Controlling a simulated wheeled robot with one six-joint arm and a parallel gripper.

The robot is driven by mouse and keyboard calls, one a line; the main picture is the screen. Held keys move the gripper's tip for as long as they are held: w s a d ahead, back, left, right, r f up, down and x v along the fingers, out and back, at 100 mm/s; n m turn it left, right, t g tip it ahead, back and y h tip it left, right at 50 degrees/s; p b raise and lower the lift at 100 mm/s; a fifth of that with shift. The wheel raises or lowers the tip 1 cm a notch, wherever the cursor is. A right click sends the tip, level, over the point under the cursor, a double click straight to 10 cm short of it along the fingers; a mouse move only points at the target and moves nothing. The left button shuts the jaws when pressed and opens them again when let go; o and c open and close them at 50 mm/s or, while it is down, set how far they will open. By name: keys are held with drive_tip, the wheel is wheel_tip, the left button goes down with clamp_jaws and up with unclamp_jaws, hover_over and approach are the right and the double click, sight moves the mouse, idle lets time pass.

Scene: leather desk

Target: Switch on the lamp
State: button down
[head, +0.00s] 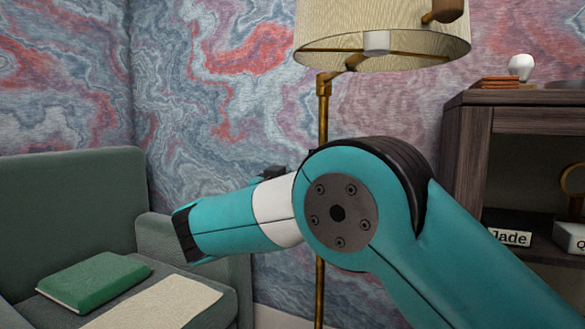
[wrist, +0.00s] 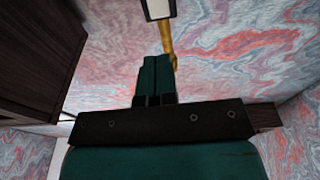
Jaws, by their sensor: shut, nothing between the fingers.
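The floor lamp has a cream fabric shade (head: 385,25) at the top of the head view and a thin brass pole (head: 323,115). A small white block (head: 376,43) sits under the shade, on a brass crossbar. My arm hides part of the pole. In the wrist view my gripper (wrist: 157,58) is shut and empty, with its teal fingers together. A brass rod (wrist: 168,45) rises just beyond the fingertips, and a white dark-edged block (wrist: 158,8) is above it. I cannot tell whether the fingers touch the rod. No clear switch shows. The gripper's fingers are not visible in the head view.
A green armchair (head: 70,200) at the left holds a green book (head: 93,280) and a cream cloth (head: 160,303). A dark wood shelf (head: 465,150) stands at the right, with a small white bulb-shaped object (head: 521,66) on top. Patterned wall lies behind the lamp.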

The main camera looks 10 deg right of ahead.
drive_tip(key=p+x, duration=0.8)
drive_tip(key=x, duration=0.4)
drive_tip(key=shift+w+d, duration=0.25)
drive_tip(key=shift+w, duration=0.05)
